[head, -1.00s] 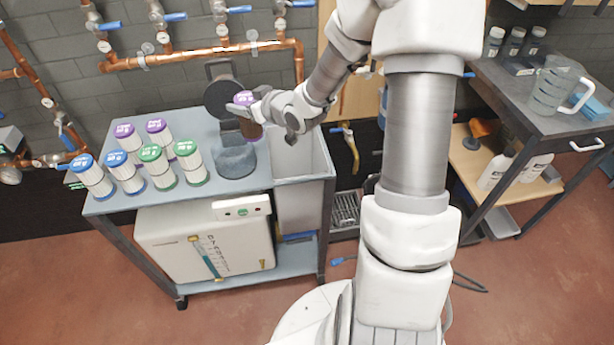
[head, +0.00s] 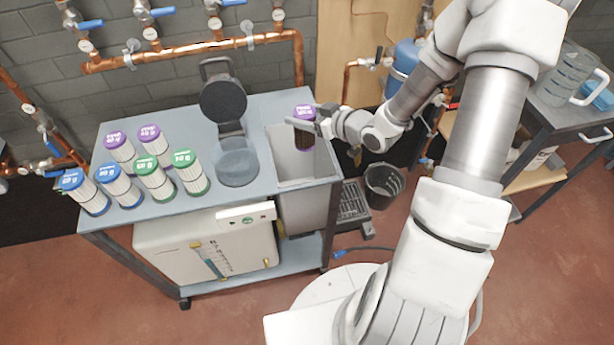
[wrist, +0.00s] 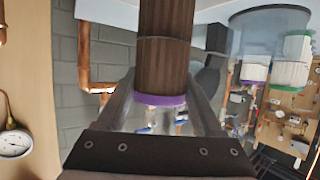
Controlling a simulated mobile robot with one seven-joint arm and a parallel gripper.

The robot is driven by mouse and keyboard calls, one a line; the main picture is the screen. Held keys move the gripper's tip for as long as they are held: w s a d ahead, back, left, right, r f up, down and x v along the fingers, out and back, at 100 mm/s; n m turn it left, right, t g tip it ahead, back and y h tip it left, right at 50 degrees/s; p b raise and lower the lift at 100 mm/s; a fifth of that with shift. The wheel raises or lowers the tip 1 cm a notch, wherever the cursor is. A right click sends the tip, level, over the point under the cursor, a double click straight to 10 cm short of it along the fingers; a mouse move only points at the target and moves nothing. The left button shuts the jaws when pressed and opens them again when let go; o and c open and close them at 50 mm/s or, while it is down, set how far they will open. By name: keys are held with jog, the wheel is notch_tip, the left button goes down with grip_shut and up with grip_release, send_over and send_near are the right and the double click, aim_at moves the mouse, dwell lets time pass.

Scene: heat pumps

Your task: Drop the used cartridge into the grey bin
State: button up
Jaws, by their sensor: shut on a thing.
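My gripper (head: 312,124) is shut on the used cartridge (head: 304,137), a dark brown cylinder with a purple cap. The used cartridge is upright, over the opening of the grey bin (head: 308,182) in the head view. The bin is a tall open box set in the right end of the cart. How far the cartridge's lower end is above or inside the bin's rim I cannot tell.
Left of the bin stands the open round filter housing (head: 237,165) with its dark lid raised. Several clean white cartridges (head: 150,175) with purple, green and blue caps stand on the cart top. Copper pipes (head: 200,48) run along the wall behind. A black bucket (head: 384,183) stands right of the cart.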

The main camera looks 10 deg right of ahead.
jog(key=shift+f+b, duration=2.45)
jog(key=shift+f, duration=0.6)
jog(key=o, duration=1.5)
jog(key=shift+o, duration=0.2)
jog(key=shift+s, duration=0.1)
jog(key=p+v, duration=0.3)
jog(key=v, duration=1.4)
jog(key=shift+d, duration=0.2)
